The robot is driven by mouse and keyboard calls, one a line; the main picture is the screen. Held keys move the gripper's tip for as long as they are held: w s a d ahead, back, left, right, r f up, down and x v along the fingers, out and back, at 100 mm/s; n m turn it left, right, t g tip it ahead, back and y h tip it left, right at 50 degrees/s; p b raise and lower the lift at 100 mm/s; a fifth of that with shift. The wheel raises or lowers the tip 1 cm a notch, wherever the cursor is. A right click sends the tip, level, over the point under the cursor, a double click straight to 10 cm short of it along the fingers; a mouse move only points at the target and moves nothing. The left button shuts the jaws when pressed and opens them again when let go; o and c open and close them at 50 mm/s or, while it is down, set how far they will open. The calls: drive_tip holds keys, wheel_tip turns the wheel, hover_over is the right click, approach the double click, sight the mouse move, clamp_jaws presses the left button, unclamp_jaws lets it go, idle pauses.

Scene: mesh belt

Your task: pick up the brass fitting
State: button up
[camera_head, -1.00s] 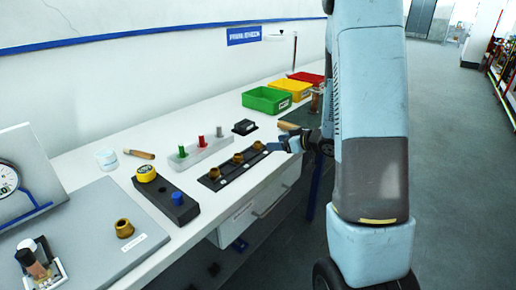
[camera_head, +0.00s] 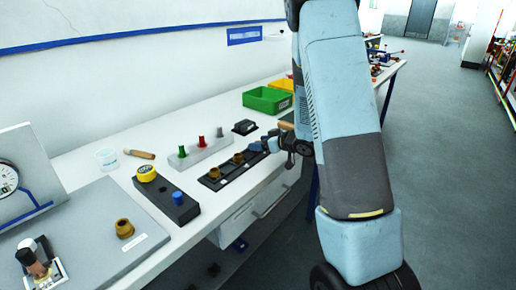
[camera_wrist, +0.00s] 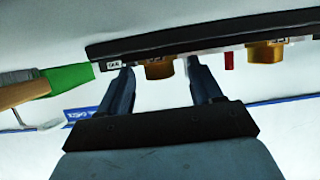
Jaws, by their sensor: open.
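Brass fittings stand in a row on a black strip (camera_head: 226,178) at the bench front. The near one (camera_head: 214,173) and middle one (camera_head: 238,159) show in the head view; my gripper (camera_head: 262,146) covers the far end. Another brass fitting (camera_head: 125,228) sits on the grey panel. In the wrist view my gripper (camera_wrist: 160,68) is open, with a brass fitting (camera_wrist: 159,70) in line between its fingertips. No grip on it shows, and I cannot tell its exact depth between the fingers. A second fitting (camera_wrist: 265,54) lies right of the fingers.
A grey block (camera_head: 200,152) with green, red and grey pegs stands behind the strip, beside a small black box (camera_head: 245,127). A green bin (camera_head: 267,100) is farther back. A wooden handle (camera_wrist: 25,93) shows in the wrist view.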

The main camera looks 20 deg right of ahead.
drive_tip(key=shift+c, duration=0.4)
drive_tip(key=c, duration=1)
drive_tip(key=shift+r, duration=0.1)
